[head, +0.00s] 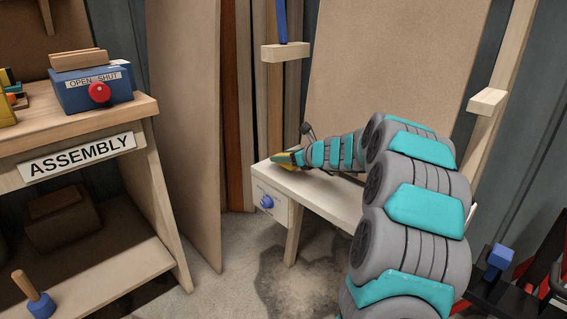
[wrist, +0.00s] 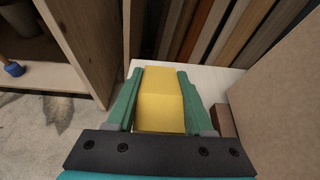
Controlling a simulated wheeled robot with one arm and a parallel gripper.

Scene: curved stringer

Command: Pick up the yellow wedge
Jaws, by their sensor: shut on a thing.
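The yellow wedge (wrist: 160,100) sits between the two green fingers of my gripper (wrist: 162,98) in the wrist view. The fingers are shut on it, one along each side. In the head view, a small yellow part of the wedge (head: 281,158) shows at the tip of my gripper (head: 284,158), over the left end of the small light wooden table (head: 335,207). My arm reaches in from the right. I cannot tell whether the wedge touches the table top.
An assembly bench (head: 150,108) stands at left with a blue box (head: 92,90) on it. A tall board (head: 183,120) stands between bench and table. A large panel (head: 385,60) rises behind the table. A brown block (wrist: 222,120) lies right of my gripper in the wrist view.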

